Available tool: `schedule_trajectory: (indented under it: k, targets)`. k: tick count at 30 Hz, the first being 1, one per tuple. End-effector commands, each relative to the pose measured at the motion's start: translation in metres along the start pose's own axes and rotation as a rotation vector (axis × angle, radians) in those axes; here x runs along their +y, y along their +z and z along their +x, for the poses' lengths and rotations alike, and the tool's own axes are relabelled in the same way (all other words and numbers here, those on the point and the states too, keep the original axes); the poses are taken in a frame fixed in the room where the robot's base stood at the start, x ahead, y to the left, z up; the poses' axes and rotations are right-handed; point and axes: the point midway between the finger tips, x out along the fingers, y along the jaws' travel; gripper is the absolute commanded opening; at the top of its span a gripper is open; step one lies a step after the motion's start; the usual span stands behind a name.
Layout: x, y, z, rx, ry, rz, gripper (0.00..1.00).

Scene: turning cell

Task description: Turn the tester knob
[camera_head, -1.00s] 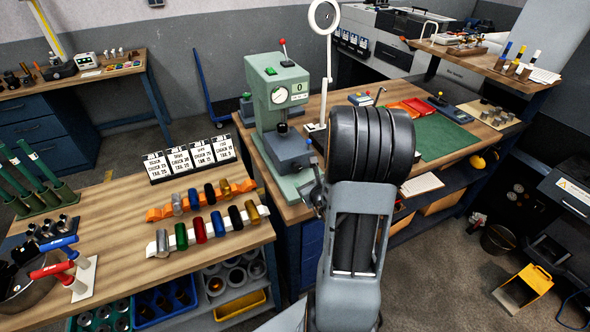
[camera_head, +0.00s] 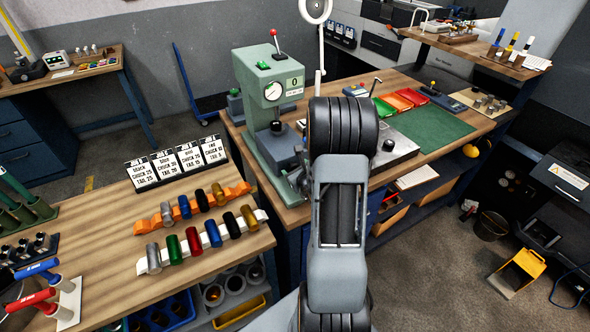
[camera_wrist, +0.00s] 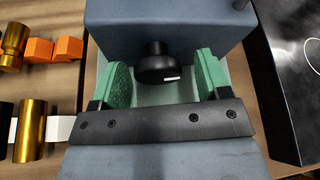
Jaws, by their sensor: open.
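The tester is a green machine (camera_head: 252,92) with a dial, a small display and a red-tipped lever, standing on the wooden bench. Its blue-grey block (camera_head: 279,149) is low at the front. In the wrist view, a black round knob (camera_wrist: 157,70) with a small white mark sticks out from the blue-grey block (camera_wrist: 165,22). My gripper (camera_wrist: 162,80) is open, with one green-padded finger on each side of the knob and visible gaps to both. In the head view my arm covers most of the gripper and the knob cannot be made out.
Left of the tester, an orange rack (camera_head: 235,190) and a white rack (camera_head: 141,266) hold coloured cylinders near several sign cards (camera_head: 178,162). A metal plate with a black knob (camera_head: 389,145) and a green mat (camera_head: 437,128) lie to the right. A black slab (camera_wrist: 285,90) lies right of the gripper.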

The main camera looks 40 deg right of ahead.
Motion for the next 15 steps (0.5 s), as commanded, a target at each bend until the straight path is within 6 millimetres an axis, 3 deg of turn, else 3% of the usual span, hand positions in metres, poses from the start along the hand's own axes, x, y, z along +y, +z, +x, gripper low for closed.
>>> schedule_trajectory:
  k: [5, 15]
  targets:
    - [0.0013, 0.0005, 0.0003, -0.001, 0.003, -0.001, 0.70]
    - [0.0002, 0.0001, -0.0001, 0.000, 0.001, 0.000, 0.38]
